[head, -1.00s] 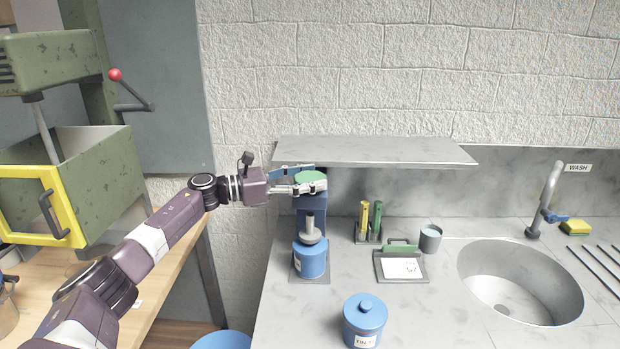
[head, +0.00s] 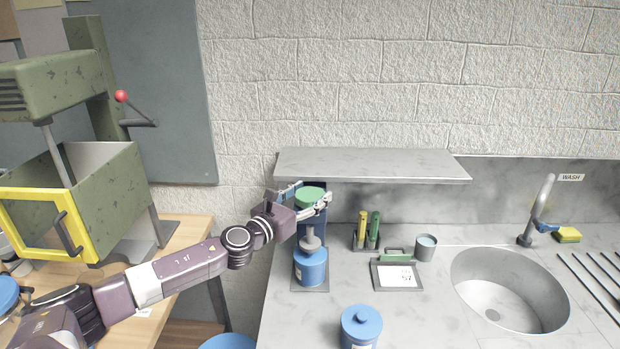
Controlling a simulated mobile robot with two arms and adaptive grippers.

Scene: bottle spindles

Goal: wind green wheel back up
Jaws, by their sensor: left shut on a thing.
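The green wheel (head: 310,195) lies flat on top of the dark blue spindle stand (head: 320,226), just below the grey shelf. My left gripper (head: 312,196) reaches it from the left and is shut on it, with fingers on its far and near sides. Under the wheel a grey spindle head (head: 310,240) sits over the mouth of a blue bottle (head: 311,268), which stands upright on the stand's base plate. Whether the spindle head touches inside the bottle is hidden. My right gripper is not in view.
The grey shelf (head: 370,165) overhangs close behind the wheel. A blue lidded tin (head: 361,327) stands in front. A rack with yellow and green tubes (head: 367,232), a sign (head: 397,275), a cup (head: 426,248) and the sink (head: 510,290) lie right. A green press (head: 85,180) stands left.

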